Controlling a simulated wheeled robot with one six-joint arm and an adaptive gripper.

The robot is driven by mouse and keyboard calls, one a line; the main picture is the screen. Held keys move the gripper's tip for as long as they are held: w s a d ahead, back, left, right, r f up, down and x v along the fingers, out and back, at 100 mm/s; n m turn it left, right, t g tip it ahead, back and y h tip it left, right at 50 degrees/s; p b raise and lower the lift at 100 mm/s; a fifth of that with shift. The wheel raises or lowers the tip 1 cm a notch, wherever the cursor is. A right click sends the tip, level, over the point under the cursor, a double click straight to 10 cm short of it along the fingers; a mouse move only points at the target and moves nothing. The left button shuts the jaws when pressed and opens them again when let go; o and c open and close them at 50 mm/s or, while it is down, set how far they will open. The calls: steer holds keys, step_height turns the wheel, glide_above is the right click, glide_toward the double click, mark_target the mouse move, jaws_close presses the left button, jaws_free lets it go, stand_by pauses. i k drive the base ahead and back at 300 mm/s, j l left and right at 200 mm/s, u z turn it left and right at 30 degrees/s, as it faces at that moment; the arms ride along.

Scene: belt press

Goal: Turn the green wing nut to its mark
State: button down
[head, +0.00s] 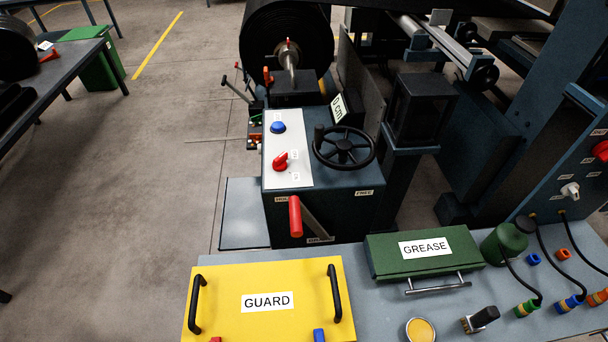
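I cannot make out a green wing nut or its mark for certain in the head view. A yellow guard plate (228,318) with two black handles lies on the grey bench at the bottom. A small red part (215,339) and a small blue part (319,335) show at its lower edge, cut off by the frame, so their shape is unclear. A tiny green item (256,121) is in a dark rack left of the control console, too small to identify. My gripper is not in view.
A control console (285,190) with a black handwheel (344,147) and red lever (295,216) stands behind the bench. A green GREASE box (385,258), a green bottle (505,243), hoses and a yellow-filled tin (420,330) occupy the right.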

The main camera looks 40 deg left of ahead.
mark_target(257, 119)
steer(key=u, duration=1.15)
